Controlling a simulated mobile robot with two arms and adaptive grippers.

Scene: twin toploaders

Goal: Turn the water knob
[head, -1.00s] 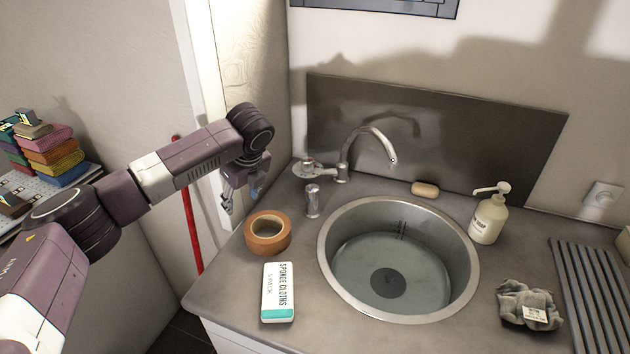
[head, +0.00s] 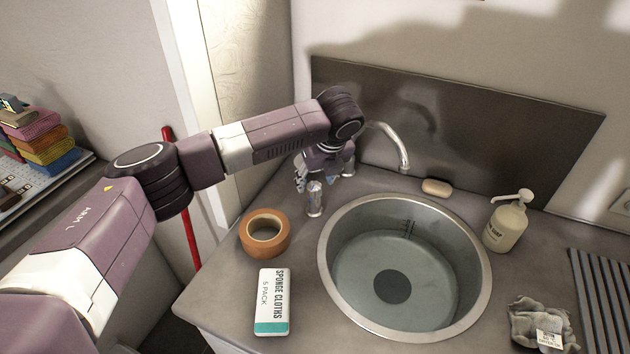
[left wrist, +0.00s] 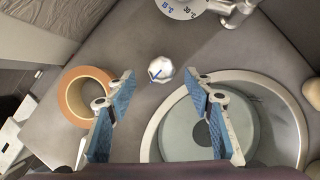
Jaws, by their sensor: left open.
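A small metal post (head: 314,202) stands on the counter left of the sink. In the left wrist view its top is a pale faceted knob (left wrist: 160,69) with a blue mark. A round temperature dial (left wrist: 184,8) with degree marks sits at the tap's base, cut by the top edge of that view. The curved tap (head: 393,138) is partly hidden by my arm in the head view. My left gripper (left wrist: 159,82) is open and empty above the counter. Its fingers appear on either side of the knob, with no visible contact. My right gripper is not in view.
The round sink (head: 484,285) holds water. An orange tape roll (head: 252,242) and a sponge cloths box (head: 272,300) lie left of it. Soap (head: 437,187), a pump bottle (head: 506,224) and a grey cloth (head: 537,322) lie around its far and right sides.

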